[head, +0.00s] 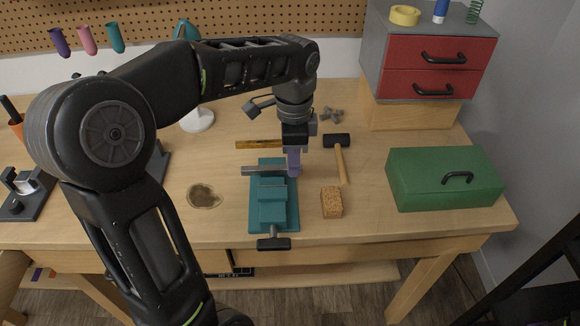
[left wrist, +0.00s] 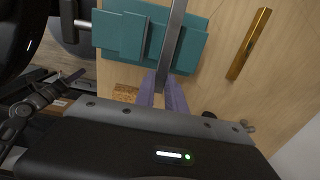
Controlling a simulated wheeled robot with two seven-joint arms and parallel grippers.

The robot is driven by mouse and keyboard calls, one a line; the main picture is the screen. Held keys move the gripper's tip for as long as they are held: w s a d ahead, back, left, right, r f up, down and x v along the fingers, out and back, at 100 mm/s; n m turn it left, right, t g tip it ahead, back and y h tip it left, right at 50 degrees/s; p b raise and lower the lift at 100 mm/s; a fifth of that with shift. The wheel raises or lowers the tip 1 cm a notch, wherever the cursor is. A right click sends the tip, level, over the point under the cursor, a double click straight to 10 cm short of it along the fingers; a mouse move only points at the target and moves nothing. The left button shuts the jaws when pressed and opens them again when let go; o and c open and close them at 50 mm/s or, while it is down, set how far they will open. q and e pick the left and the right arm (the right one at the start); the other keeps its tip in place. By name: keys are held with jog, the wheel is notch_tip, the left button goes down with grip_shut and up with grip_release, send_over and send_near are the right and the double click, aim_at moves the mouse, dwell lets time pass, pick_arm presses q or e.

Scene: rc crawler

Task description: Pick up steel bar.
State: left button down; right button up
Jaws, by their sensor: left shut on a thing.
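The steel bar (head: 258,171) is a long grey bar lying crosswise over the teal vise (head: 272,210) in the head view. In the left wrist view the bar (left wrist: 176,30) runs across the vise (left wrist: 118,37) down to my fingers. My left gripper (head: 294,168) points down at the vise's right side. Its purple fingers (left wrist: 163,92) are shut on the bar's near end. I cannot tell whether the bar touches the vise.
A brass bar (head: 258,144) lies behind the vise. A hammer (head: 340,158) and a brown sponge-like block (head: 331,202) are to the right. A green toolbox (head: 425,190) stands farther right, below a red drawer cabinet (head: 425,83). The bench front right of the block is clear.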

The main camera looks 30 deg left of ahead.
pick_arm(q)
notch_tip(320, 180, up, 6)
jog(key=shift+f, duration=0.25)
jog(key=shift+r+p, duration=0.7)
jog(key=shift+r, duration=0.25)
jog(key=shift+r+p, duration=0.5)
jog(key=shift+p, duration=0.05)
jog(key=shift+f, duration=0.1)
